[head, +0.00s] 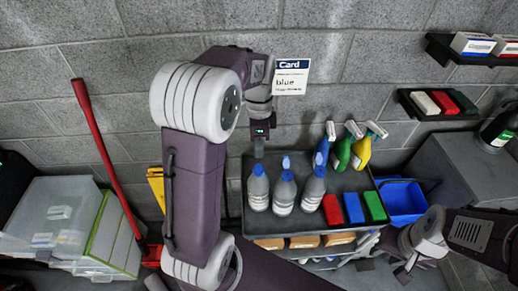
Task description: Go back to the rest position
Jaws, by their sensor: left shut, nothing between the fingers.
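My left arm rises through the middle of the head view and bends over at the top. Its gripper (259,152) points down, shut and empty, just above the back left of the dark cart tray (290,232), behind the grey bottles. My right gripper (404,274) is low at the right, beside the cart and below the blue bin. It is small and dark there, and its finger opening is unclear. A card (291,77) reading "blue" is on the wall, just right of my left wrist.
The tray holds grey bottles (284,192), spray bottles (342,152) and red, blue and green pads (354,207). A blue bin (403,201) adjoins it. Wall shelves (440,115) are upper right. A red-handled tool (105,160) and clear boxes (50,215) stand left.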

